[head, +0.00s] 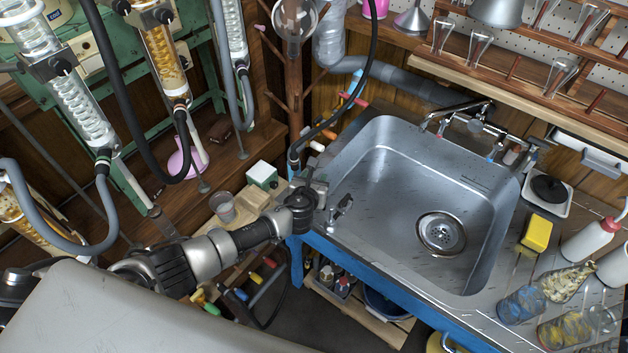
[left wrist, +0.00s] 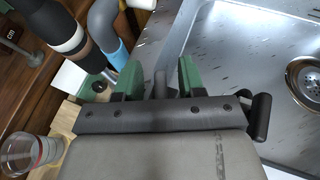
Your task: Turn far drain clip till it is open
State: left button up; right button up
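My left gripper (head: 316,192) is at the left edge of the sink, by the end of a black hose. In the left wrist view its two green fingers (left wrist: 160,80) are apart. A grey stub (left wrist: 161,84), perhaps part of the far drain clip, stands between them with a gap on each side. A small dark clip with a handle (head: 341,208) sits on the sink's left rim, just right of the gripper. A black handle (left wrist: 262,116) shows right of the fingers, probably that same clip. The far clip's jaws are hidden by the gripper. My right gripper is out of view.
The steel sink basin (head: 395,215) is empty. A black hose (head: 345,110) hangs down to the sink's left corner. A glass beaker (head: 223,206) and a white-and-green box (head: 262,175) stand left of the gripper. A wooden post (head: 294,90) rises behind.

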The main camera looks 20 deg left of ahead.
pick_arm(q)
grip_shut()
dwell(0.3)
jog(key=shift+a+n+g+y, duration=0.1)
jog(key=shift+n+g+y, duration=0.3)
jog(key=shift+n+y, duration=1.3)
grip_release()
